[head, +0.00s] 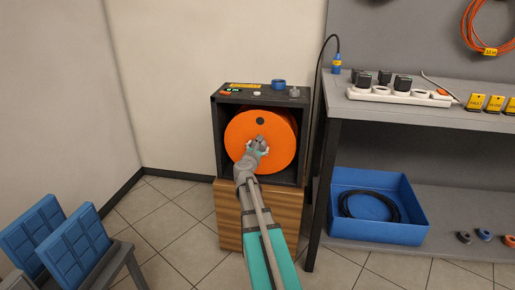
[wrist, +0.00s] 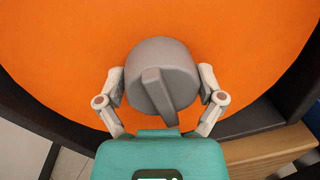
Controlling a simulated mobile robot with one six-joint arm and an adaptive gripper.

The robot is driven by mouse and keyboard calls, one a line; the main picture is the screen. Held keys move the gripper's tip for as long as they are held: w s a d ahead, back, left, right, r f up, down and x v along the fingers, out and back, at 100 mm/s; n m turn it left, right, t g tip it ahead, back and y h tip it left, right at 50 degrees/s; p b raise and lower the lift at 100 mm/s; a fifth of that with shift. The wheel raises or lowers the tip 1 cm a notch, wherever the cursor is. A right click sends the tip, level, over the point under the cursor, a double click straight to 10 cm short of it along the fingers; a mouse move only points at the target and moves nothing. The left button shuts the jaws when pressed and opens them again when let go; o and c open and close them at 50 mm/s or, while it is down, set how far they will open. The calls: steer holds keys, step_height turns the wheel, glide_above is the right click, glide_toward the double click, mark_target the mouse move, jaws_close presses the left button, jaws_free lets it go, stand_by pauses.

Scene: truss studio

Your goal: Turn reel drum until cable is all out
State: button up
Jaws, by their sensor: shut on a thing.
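The reel drum (head: 285,150) is a big orange disc, upright inside a black open-fronted box (head: 217,150). A small dark round spot shows on its face above the middle. My gripper (head: 258,146) is at the middle of the drum face. In the wrist view my gripper (wrist: 161,82) is shut on a grey round knob (wrist: 152,62) with a raised bar, one finger on each side. The bar leans slightly from upright. No cable shows on the drum's front; whatever is behind the face is hidden.
The box stands on a wooden block (head: 230,215). A small green readout (head: 232,90) on its top is too small to read surely. A shelf (head: 420,110) with a power strip (head: 400,96) and a blue bin (head: 385,232) stands right. Blue panels (head: 75,240) stand lower left.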

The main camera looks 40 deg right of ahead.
stand_by(0.6)
steer(key=o, duration=1)
steer(key=shift+o, duration=0.2)
steer(key=v, duration=1.2)
